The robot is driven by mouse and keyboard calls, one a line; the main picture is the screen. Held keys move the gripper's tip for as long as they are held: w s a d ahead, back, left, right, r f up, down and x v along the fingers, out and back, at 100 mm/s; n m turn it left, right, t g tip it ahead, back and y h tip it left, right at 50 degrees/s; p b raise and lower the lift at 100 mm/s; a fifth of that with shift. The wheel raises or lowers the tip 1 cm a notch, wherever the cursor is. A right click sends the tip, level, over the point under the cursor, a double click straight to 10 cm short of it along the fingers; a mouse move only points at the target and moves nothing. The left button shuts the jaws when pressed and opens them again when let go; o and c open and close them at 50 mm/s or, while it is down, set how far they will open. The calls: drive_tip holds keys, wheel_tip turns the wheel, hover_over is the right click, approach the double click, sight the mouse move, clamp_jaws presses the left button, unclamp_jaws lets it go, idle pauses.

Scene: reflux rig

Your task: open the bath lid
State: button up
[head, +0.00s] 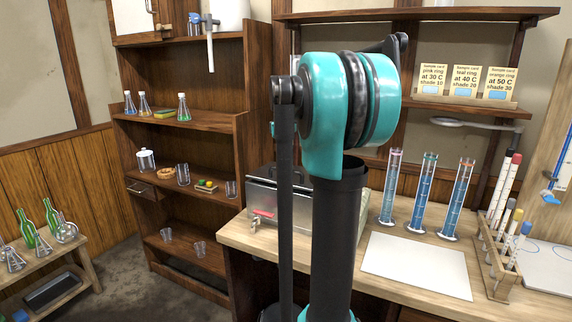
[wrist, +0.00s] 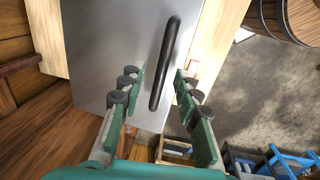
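The bath (head: 286,202) is a grey metal box on the wooden bench in the head view, partly hidden behind my arm. Its lid (wrist: 115,45) fills the upper left of the wrist view as a flat grey metal plate and looks closed. A long black bar handle (wrist: 166,60) runs along the lid near its right edge. My gripper (wrist: 158,82) is open in the wrist view, with the handle showing in the gap between its green fingers. I cannot tell how far above the handle the fingertips are. My gripper does not show in the head view.
Three blue-filled cylinders (head: 428,190) stand right of the bath, with a white mat (head: 417,262) before them. A rack of capped tubes (head: 498,262) stands at the bench's right. Shelves (head: 190,122) hold flasks at left. A barrel (wrist: 296,20) stands beyond the bench in the wrist view.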

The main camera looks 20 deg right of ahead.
clamp_jaws()
drive_tip(key=shift+w+d+r, duration=0.1)
drive_tip(key=shift+d+r, duration=0.05)
drive_tip(key=shift+r, duration=0.15)
idle(0.8)
